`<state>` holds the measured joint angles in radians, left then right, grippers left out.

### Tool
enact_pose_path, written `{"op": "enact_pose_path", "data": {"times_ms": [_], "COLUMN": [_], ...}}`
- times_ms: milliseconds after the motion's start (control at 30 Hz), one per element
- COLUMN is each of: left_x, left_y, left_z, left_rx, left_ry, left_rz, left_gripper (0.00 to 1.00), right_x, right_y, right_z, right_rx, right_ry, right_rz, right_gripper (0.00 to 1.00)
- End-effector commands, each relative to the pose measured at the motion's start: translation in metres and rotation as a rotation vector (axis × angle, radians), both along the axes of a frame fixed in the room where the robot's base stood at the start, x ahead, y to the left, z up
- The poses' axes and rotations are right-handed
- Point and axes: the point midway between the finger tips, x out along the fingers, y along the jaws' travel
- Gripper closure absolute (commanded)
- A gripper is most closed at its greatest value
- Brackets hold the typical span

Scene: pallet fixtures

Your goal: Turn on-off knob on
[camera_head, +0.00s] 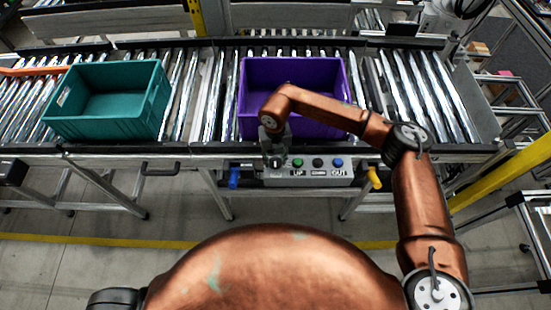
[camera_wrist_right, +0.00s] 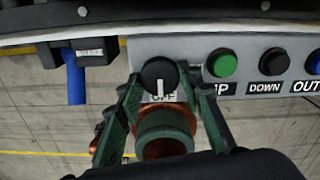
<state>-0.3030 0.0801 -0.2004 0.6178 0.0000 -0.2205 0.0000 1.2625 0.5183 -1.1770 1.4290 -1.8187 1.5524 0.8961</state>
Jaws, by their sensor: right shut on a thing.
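The on-off knob (camera_wrist_right: 158,73) is a round black knob with a white line on the front of a grey control panel (camera_head: 308,172). Its white line points down toward a label reading OFF. My right gripper (camera_wrist_right: 161,88) is shut on the knob, with one green finger on each side of it. In the head view my right gripper (camera_head: 273,160) is at the left end of the panel and hides the knob. My left gripper is not in view.
A green button (camera_wrist_right: 221,63), a black button (camera_wrist_right: 274,62) and a blue button sit right of the knob. A blue handle (camera_head: 234,178) and a yellow one (camera_head: 374,178) flank the panel. A purple crate (camera_head: 335,70) and teal crate (camera_head: 105,125) stand on the roller conveyor behind.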

Motion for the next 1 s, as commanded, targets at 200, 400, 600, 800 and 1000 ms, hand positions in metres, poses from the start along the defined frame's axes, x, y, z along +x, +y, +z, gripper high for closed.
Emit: {"op": "enact_pose_path", "data": {"times_ms": [200, 400, 600, 800, 1000], "left_x": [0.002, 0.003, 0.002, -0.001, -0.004], "left_y": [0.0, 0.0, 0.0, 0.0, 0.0], "left_z": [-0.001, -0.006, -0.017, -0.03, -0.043], "left_rx": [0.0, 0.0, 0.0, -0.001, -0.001], "left_ry": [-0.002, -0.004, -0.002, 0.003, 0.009], "left_rz": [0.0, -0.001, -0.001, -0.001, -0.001], "left_gripper": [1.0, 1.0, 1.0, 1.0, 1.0], "right_x": [0.0, 0.0, 0.001, 0.001, 0.001], "right_y": [0.0, 0.0, 0.0, 0.0, 0.0], "right_z": [0.0, -0.001, -0.002, -0.003, -0.003], "right_rx": [0.0, 0.001, 0.0, 0.0, 0.0], "right_ry": [-0.001, 0.0, -0.001, -0.001, -0.001], "right_rz": [0.007, 0.063, 0.191, 0.374, 0.565], "right_gripper": [0.91, 0.91, 0.91, 0.91, 0.91]}}
